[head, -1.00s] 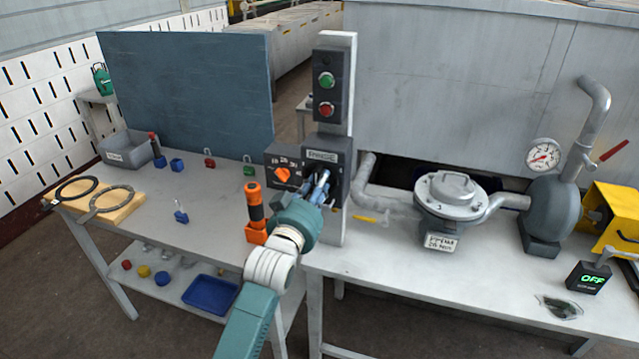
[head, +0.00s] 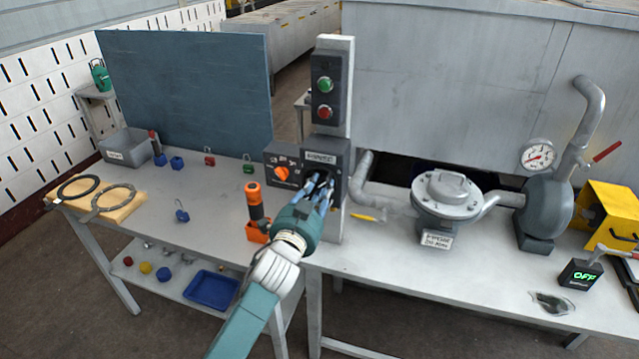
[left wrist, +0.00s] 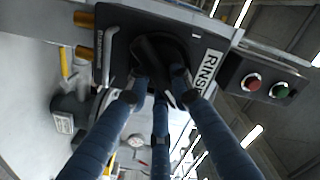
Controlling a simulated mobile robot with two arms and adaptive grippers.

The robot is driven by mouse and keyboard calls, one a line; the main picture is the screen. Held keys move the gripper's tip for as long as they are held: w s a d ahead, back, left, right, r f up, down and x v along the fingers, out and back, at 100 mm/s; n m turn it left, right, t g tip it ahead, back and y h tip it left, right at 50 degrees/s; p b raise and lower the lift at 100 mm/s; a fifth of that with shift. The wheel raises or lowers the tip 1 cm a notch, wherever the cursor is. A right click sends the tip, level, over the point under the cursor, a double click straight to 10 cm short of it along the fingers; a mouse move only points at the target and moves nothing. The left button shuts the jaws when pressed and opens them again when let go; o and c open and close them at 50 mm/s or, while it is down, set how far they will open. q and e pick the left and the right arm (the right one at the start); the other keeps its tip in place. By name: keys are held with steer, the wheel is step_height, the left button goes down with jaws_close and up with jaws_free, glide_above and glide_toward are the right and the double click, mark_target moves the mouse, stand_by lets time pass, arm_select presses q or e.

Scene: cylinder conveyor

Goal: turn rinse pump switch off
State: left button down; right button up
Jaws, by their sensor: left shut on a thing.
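The rinse switch box (head: 335,158) is a dark grey box on the upright post, with a label reading RINSE that also shows sideways in the left wrist view (left wrist: 207,72). Its black rotary handle (left wrist: 155,50) sits on the box's front; in the head view my fingers largely cover it. My left gripper (head: 318,186) is at the front of the box. In the left wrist view its blue fingers (left wrist: 160,92) are shut around the handle. The handle's exact angle is hard to read. My right gripper is not in view.
An orange selector knob (head: 282,173) is just left of the box. Green (head: 325,84) and red (head: 325,112) buttons are above it. An orange-handled tool (head: 255,205) stands close to my left arm.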

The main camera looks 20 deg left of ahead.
arm_select(q)
steer(key=m, duration=0.4)
steer(key=shift+f+m+p, duration=0.2)
steer(key=shift+m+p, duration=0.1)
steer(key=shift+p, duration=0.05)
steer(key=shift+f+m+p, duration=0.2)
steer(key=shift+m+p, duration=0.15)
steer(key=shift+m, duration=1.95)
steer(key=shift+a, duration=0.1)
steer(key=c, duration=1.5)
jaws_free()
steer(key=shift+s+f, duration=0.1)
steer(key=shift+s, duration=0.3)
steer(key=s, duration=1.1)
steer(key=shift+a, duration=0.15)
